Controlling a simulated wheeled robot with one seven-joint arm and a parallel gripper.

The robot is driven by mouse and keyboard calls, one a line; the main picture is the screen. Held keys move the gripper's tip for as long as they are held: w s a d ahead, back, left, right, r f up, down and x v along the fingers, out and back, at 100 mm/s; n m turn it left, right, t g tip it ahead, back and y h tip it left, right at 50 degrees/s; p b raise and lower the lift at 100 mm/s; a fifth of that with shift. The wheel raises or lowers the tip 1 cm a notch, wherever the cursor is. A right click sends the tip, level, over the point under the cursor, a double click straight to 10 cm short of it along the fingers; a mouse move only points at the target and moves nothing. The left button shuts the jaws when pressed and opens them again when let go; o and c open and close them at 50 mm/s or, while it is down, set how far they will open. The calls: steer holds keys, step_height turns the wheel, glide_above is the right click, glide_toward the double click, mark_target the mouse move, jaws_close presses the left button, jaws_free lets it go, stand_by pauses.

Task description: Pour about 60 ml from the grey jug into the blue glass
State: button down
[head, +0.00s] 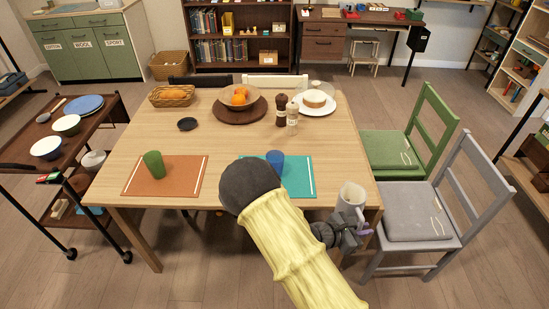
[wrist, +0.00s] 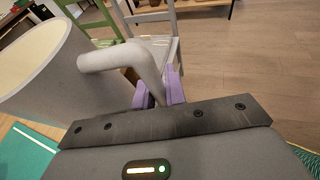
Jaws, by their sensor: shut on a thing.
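The grey jug (head: 351,198) is at the right front corner of the table, by the right edge of the teal mat. My gripper (head: 358,231) is shut on its handle; in the wrist view the purple fingers (wrist: 158,90) close around the handle and the jug (wrist: 75,75) fills the left side. Pale contents show in its mouth. The jug looks about upright; I cannot tell whether its base touches the table. The blue glass (head: 275,162) stands on the teal mat (head: 299,178), left of the jug, its lower part hidden by my arm.
A green glass (head: 154,164) stands on an orange mat (head: 150,184) at the left. Behind are a fruit bowl (head: 239,101), a pepper mill (head: 281,109), a shaker (head: 292,118) and a cake plate (head: 315,107). A grey chair (head: 417,210) stands close right of the jug.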

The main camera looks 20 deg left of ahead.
steer(key=s+d+f, duration=0.1)
steer(key=d+f, duration=0.3)
steer(key=shift+s+d+f, duration=0.15)
steer(key=shift+d+f, duration=0.05)
steer(key=shift+f, duration=0.2)
steer(key=shift+a, duration=0.1)
